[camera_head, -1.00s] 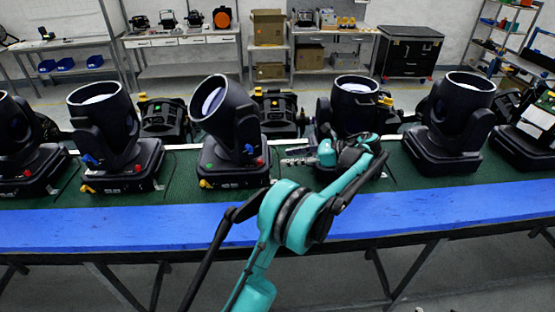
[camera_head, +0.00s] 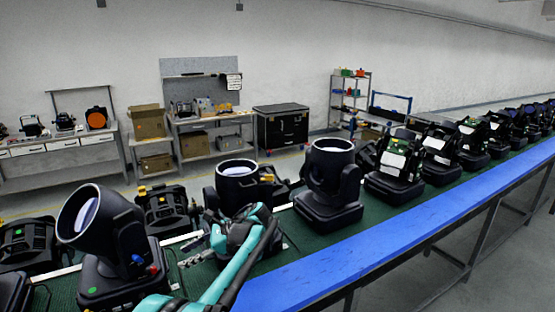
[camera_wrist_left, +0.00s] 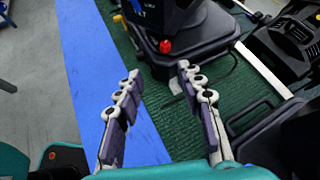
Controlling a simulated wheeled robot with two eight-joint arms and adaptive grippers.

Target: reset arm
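My left gripper (camera_head: 192,247) is over the green belt, its teal arm coming in from the bottom of the head view. In the left wrist view its two fingers (camera_wrist_left: 160,82) are spread apart with nothing between them. A black par can (camera_head: 238,182) stands right behind the gripper and is partly hidden by it. A tilted par can (camera_head: 92,218) is to its left, and an upright one (camera_head: 331,172) to its right. In the left wrist view a black par can base (camera_wrist_left: 180,30) with a red knob lies beyond the fingertips. My right gripper is not in view.
A long conveyor with a blue edge (camera_head: 380,250) runs off to the far right, carrying several more black units (camera_head: 398,160). Behind are a workbench (camera_head: 60,150), a black wheeled case (camera_head: 283,128) and a shelf rack (camera_head: 348,98). Floor lies clear at the lower right.

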